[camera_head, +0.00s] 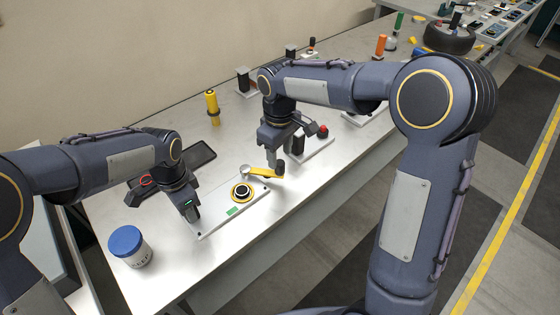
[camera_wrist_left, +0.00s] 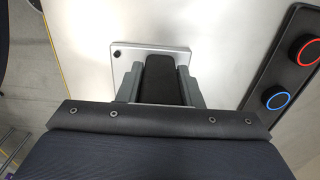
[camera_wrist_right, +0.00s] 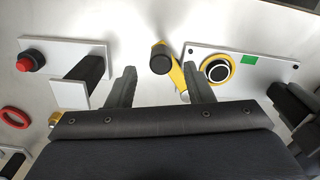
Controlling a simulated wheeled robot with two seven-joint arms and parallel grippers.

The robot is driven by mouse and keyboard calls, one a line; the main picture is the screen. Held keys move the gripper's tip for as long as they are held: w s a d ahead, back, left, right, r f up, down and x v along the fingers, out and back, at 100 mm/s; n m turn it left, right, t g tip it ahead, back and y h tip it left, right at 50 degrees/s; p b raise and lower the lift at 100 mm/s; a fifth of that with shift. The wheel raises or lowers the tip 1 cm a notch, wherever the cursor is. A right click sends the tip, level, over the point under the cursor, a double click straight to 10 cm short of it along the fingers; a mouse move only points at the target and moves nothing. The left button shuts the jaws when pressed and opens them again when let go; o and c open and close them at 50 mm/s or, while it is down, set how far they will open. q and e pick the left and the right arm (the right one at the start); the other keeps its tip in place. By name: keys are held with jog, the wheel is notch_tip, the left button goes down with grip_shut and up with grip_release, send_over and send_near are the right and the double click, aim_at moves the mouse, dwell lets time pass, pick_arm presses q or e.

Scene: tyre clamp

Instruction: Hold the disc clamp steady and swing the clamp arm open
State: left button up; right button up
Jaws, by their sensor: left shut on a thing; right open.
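The disc clamp is a white plate (camera_head: 215,220) on the bench with a yellow-ringed black disc (camera_head: 241,192) and a green label (camera_wrist_right: 249,60). Its yellow clamp arm (camera_head: 263,172) sticks out beyond the plate's far end and ends in a black knob (camera_wrist_right: 161,60). My left gripper (camera_head: 192,213) is shut on the clamp's black handle (camera_wrist_left: 162,82) at the plate's near-left end. My right gripper (camera_wrist_right: 159,82) is open, with its fingers on either side of the knob in the right wrist view. I cannot tell whether they touch it.
A plate with a red button (camera_head: 322,131) and a black block (camera_wrist_right: 85,72) stands beyond my right gripper. A blue-lidded jar (camera_head: 130,247) is at the near left. A dark panel with ringed knobs (camera_wrist_left: 285,60) lies left of the clamp.

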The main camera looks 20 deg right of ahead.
notch_tip(320, 180, up, 8)
jog(key=shift+f, duration=0.2)
pick_arm(q)
jog(key=o, duration=1)
